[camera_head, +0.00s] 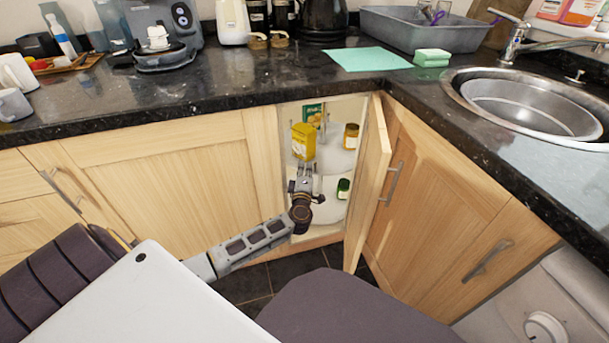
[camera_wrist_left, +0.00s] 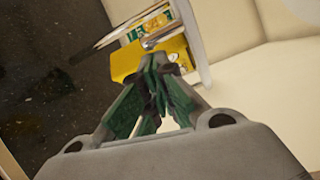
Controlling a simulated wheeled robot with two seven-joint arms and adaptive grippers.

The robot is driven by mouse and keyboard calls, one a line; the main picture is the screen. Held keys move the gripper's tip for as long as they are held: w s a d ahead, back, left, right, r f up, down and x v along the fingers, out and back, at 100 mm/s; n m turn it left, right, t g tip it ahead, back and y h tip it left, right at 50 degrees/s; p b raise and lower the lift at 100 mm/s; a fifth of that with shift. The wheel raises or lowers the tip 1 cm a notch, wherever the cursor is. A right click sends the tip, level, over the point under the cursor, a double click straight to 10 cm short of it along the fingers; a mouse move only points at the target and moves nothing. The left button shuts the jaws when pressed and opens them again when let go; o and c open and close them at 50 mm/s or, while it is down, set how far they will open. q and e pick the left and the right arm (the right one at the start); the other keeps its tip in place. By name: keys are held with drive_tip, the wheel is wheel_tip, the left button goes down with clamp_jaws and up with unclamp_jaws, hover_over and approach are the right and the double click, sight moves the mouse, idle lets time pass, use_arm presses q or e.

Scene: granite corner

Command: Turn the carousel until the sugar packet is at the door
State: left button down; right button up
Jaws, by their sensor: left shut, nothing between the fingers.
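The carousel's upper shelf (camera_head: 337,159) and lower shelf (camera_head: 328,210) show inside the open corner cabinet. A yellow packet (camera_head: 303,143) stands at the front left of the upper shelf; its label is too small to read, so I cannot tell if it is the sugar packet. A green and yellow box (camera_head: 313,112) is behind it. A brown jar (camera_head: 351,136) stands to the right. My left gripper (camera_head: 304,170) is at the cabinet opening, just below the yellow packet. In the left wrist view its fingers (camera_wrist_left: 160,62) are shut and empty, close to the yellow packet (camera_wrist_left: 128,62).
The cabinet door (camera_head: 369,180) stands open on the right of the opening. A dark green jar (camera_head: 343,188) is on the lower shelf. The black counter (camera_head: 215,85) overhangs the cabinet, with a teal mat (camera_head: 367,59) and a sink (camera_head: 530,105) above.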

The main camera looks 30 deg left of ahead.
use_arm(q)
drive_tip(key=shift+w+a, duration=0.2)
drive_tip(key=shift+w, duration=0.2)
use_arm(e)
drive_tip(key=shift+f, duration=0.15)
use_arm(q)
drive_tip(key=shift+r, duration=0.1)
